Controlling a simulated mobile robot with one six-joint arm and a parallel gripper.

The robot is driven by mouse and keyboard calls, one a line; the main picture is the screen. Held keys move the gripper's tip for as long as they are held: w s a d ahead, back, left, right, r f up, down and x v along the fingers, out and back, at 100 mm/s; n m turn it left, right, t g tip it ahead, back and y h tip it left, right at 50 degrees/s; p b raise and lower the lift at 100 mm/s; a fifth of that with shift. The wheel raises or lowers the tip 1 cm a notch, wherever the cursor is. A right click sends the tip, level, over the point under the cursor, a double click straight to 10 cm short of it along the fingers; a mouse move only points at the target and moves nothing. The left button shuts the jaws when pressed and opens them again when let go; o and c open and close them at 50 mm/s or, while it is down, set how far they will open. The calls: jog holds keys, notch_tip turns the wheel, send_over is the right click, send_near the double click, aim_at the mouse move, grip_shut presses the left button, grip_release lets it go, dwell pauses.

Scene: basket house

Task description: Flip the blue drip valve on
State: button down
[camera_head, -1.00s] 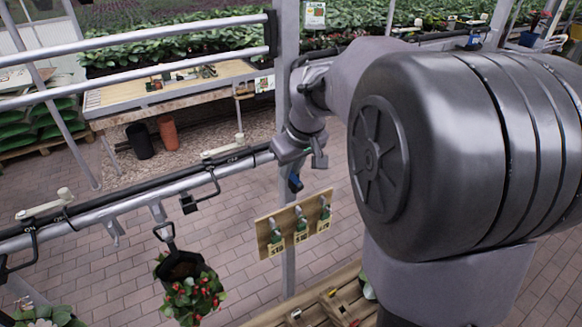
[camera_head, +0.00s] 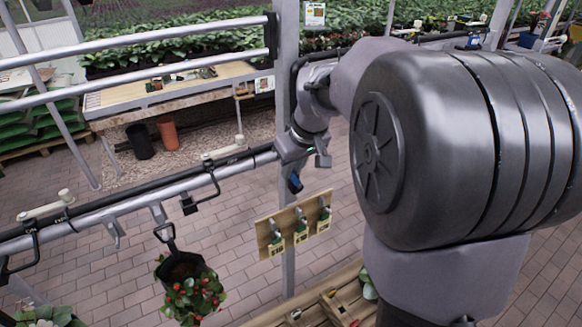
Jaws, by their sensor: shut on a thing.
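The blue drip valve (camera_head: 294,184) shows as a small blue and dark piece beside the metal post, left of the arm and above the wooden tool board. My gripper (camera_head: 304,163) is at the post, directly above and against the visible blue part. It is shut on the valve as far as this view shows. The fingertips and their exact contact are small and partly hidden, and the valve's handle angle is hard to read.
A metal rail with a black pipe (camera_head: 140,196) runs left from the post (camera_head: 288,240). A hanging pot with red fruit (camera_head: 188,285) is at lower left. The tool board (camera_head: 293,224) is just below the gripper. A wooden bench (camera_head: 180,88) stands behind.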

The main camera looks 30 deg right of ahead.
jog(key=shift+w+d+r+m+y+p, duration=0.1)
jog(key=shift+d+m+y+p, duration=0.1)
jog(key=shift+d+y+p, duration=0.6)
jog(key=shift+s+d+r+m+y+p, duration=0.1)
jog(key=shift+d+r+m+y+p, duration=0.1)
jog(key=shift+d+y+p, duration=0.55)
jog(key=shift+w+d+r+m+y+p, duration=0.15)
jog(key=shift+d+y+p, duration=0.25)
jog(key=shift+d+y, duration=0.65)
jog(key=shift+a+f, duration=0.1)
jog(key=shift+a, duration=0.1)
jog(key=c, duration=1.3)
grip_release()
jog(key=shift+c, duration=0.2)
jog(key=p+v, duration=0.2)
jog(key=v, duration=1.5)
jog(key=shift+d, duration=0.35)
